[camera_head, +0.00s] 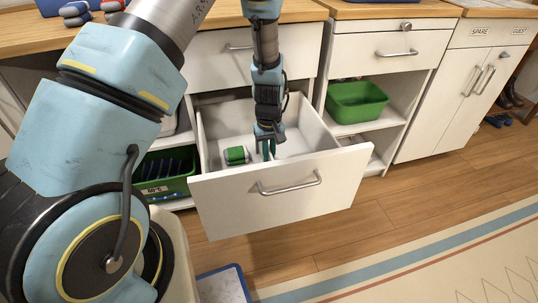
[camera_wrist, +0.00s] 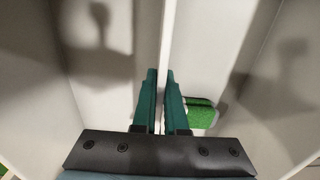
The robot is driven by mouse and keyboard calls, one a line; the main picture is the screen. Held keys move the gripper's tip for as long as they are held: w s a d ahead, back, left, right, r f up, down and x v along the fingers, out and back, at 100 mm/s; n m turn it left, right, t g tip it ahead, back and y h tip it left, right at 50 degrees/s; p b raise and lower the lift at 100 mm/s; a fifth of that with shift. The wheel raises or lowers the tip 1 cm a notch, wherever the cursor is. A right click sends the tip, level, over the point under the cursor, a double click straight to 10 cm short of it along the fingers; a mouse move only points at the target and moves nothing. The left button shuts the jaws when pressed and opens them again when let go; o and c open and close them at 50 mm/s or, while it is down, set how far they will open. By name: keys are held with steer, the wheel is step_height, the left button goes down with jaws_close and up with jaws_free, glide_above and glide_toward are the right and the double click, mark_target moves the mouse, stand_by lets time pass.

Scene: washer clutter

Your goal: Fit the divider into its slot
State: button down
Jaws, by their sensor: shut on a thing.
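The white drawer (camera_head: 225,205) is pulled open below the counter. My gripper (camera_head: 268,150) points down into it, and its teal fingers also show in the wrist view (camera_wrist: 161,74). The fingers are shut on the thin white divider (camera_wrist: 164,35), seen nearly edge-on as an upright strip running away from the fingertips. In the head view the divider is hard to tell from the white drawer interior. The slot is not visible, and I cannot tell whether the divider's lower edge is seated.
A green and white item (camera_head: 236,155) lies in the drawer, left of my gripper in the head view; it also shows in the wrist view (camera_wrist: 200,108). A green bin (camera_head: 357,101) stands on a shelf to the right. A dark green crate (camera_head: 165,174) is at left.

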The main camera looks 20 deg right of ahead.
steer(key=c, duration=0.9)
jaws_free()
step_height(320, 180, up, 11)
steer(key=shift+f+p, duration=0.1)
steer(key=shift+p, duration=0.3)
